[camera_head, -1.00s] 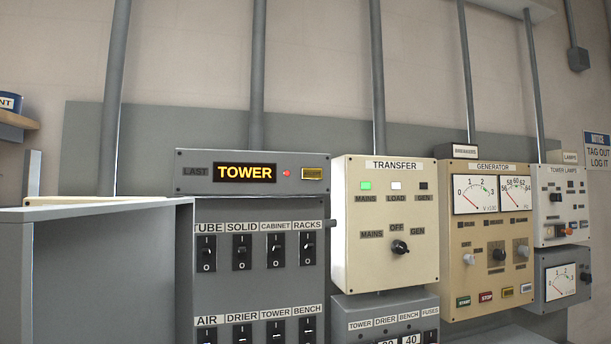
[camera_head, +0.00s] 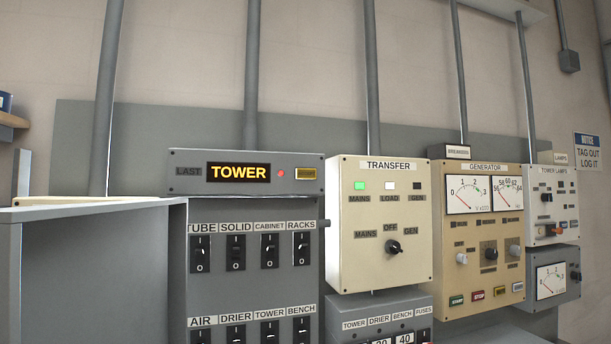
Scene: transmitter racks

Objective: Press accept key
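No key with a readable "accept" label shows. A grey annunciator panel (camera_head: 180,160) marked LAST has a black display (camera_head: 238,171) reading TOWER in yellow letters. To the right of the display are a small lit red lamp (camera_head: 281,174) and a yellow rectangular key (camera_head: 306,174) whose marking is too small to read. The generator panel (camera_head: 436,225) has green START (camera_head: 457,300), red STOP (camera_head: 478,295), yellow (camera_head: 502,292) and pale blue (camera_head: 518,287) keys along its bottom. The last two are too small to read. My gripper is out of view.
A grey breaker cabinet (camera_head: 253,250) with black rocker switches is below the annunciator. The cream TRANSFER panel (camera_head: 344,255) has a lit green lamp and a black knob. A grey cabinet or box edge (camera_head: 95,209) stands in the left foreground. Vertical conduits run up the wall.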

